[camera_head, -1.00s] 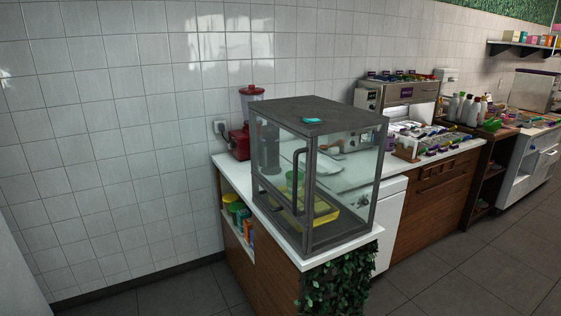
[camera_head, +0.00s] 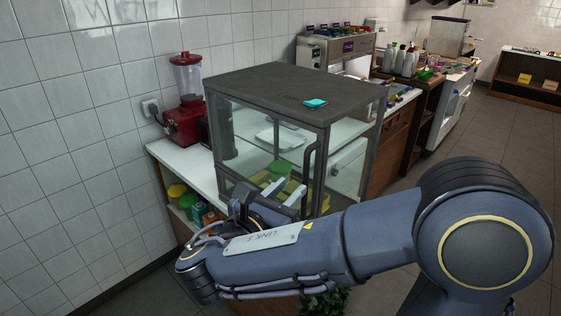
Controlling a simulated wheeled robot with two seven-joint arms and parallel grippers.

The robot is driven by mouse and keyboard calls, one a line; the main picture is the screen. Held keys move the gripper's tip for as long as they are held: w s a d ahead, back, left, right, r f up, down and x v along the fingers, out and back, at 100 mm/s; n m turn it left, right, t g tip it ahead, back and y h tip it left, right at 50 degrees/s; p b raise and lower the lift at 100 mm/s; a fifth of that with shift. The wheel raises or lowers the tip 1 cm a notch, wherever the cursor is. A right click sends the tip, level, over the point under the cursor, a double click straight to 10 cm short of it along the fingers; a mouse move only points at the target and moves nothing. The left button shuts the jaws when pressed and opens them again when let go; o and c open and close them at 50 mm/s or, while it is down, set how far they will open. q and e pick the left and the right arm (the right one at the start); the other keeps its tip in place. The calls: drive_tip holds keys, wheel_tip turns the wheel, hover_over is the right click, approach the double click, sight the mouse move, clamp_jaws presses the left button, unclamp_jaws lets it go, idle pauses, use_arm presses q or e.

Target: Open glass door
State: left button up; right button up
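The glass display case (camera_head: 295,84) stands on the white counter, with a dark frame and top. Its glass door (camera_head: 240,140) is the face toward the lower left and looks shut. A dark vertical handle (camera_head: 307,168) runs along the door's right edge; its lower end is close to my fingers in the picture. My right gripper (camera_head: 286,191) is in front of the lower door, its two light grey fingers apart with nothing seen between them. I cannot tell whether it touches the door or handle. My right arm hides the case's lower front. My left gripper is not in view.
A teal item (camera_head: 315,103) lies on the case's top. Inside are a white plate, a green item and yellow trays. A red blender (camera_head: 186,108) stands behind on the counter (camera_head: 182,160). Shelves below hold colourful containers (camera_head: 197,212). Floor is clear at the right.

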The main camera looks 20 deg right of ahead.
sight(305, 173)
drive_tip(key=p+x, duration=0.1)
drive_tip(key=x, duration=0.6)
drive_tip(key=shift+w+d+r, duration=0.1)
drive_tip(key=shift+d+r, duration=0.05)
drive_tip(key=shift+d, duration=0.2)
drive_tip(key=shift+c, duration=0.2)
clamp_jaws()
